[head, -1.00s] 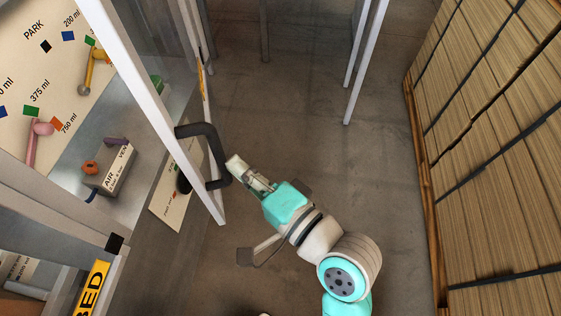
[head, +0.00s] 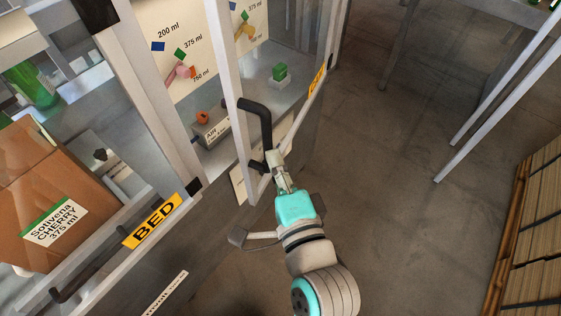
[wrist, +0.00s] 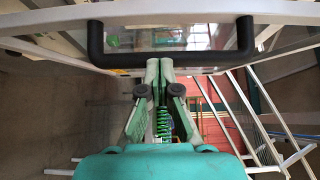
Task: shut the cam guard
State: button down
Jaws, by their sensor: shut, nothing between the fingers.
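The cam guard appears to be the clear, white-framed door with a black bar handle (head: 262,120). Its free-edge post (head: 240,100) stands out from the machine's corner post, leaving a gap, so it is partly open. A yellow label (head: 317,80) on it is too oblique to read. My gripper (head: 278,158) is shut and empty, its tips at the handle's lower end. In the wrist view the shut fingertips (wrist: 160,64) are close to the handle bar (wrist: 185,60), near its middle; I cannot tell if they touch. The handle partly hides the panel.
Left of the gap is another guard with a yellow BED label (head: 152,222) and its own dark handle. A cardboard box (head: 50,200) is behind it. A pallet stack (head: 535,230) stands at right, and a metal-legged table (head: 470,12) at the back. The floor between is clear.

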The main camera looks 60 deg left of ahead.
aim_at(219, 12)
jog(key=k+l+u, duration=0.15)
jog(key=k+l, duration=0.15)
jog(key=i+l+u, duration=0.8)
jog(key=k, duration=0.1)
